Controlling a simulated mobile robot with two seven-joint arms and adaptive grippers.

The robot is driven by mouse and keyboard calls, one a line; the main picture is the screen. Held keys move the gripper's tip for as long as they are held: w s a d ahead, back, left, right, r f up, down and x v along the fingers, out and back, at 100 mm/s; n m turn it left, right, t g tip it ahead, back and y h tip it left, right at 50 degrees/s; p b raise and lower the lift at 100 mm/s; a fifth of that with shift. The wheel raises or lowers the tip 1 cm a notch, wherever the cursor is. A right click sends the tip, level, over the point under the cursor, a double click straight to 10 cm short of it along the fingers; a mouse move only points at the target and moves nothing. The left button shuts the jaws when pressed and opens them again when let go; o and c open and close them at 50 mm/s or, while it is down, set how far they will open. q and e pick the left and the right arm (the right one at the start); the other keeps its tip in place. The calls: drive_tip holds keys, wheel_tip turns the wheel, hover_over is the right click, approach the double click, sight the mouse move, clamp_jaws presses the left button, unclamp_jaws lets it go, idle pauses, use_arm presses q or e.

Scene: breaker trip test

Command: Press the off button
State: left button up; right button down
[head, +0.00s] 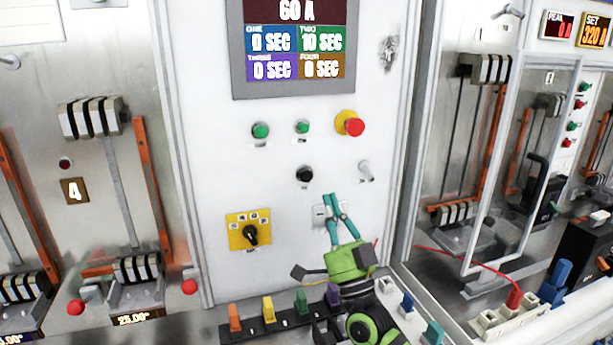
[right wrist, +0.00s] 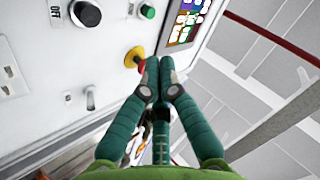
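The off button is a round black button (head: 305,174) on the white panel, below the green buttons. It also shows at the top left of the right wrist view (right wrist: 86,13), with an "OFF" label beside it. My right gripper (head: 331,198) has teal fingers with the tips together and nothing between them. In the head view its tips appear below and slightly right of the black button, in front of a small switch plate (head: 319,214). In the right wrist view the shut tips (right wrist: 154,72) are apart from the black button. My left gripper is not in view.
Two green buttons (head: 261,130) and a red mushroom button (head: 355,126) with a yellow collar sit above. A grey lever switch (head: 366,171) is to the right. A yellow rotary switch (head: 249,232) is at lower left. Coloured plugs (head: 268,309) stand along the ledge below.

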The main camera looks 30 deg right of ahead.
sight(306, 176)
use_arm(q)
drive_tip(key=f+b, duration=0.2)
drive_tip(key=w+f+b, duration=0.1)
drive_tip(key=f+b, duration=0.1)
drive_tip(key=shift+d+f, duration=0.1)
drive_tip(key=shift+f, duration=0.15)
use_arm(e)
drive_tip(key=w+d, duration=0.2)
drive_tip(key=w, duration=0.7)
drive_tip(key=shift+f, duration=0.1)
use_arm(q)
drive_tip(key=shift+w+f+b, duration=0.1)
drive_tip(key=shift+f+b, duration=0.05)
drive_tip(key=shift+b, duration=0.25)
use_arm(e)
drive_tip(key=shift+w, duration=0.1)
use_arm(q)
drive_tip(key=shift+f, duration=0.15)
use_arm(e)
drive_tip(key=shift+w+d, duration=0.15)
drive_tip(key=shift+w, duration=0.15)
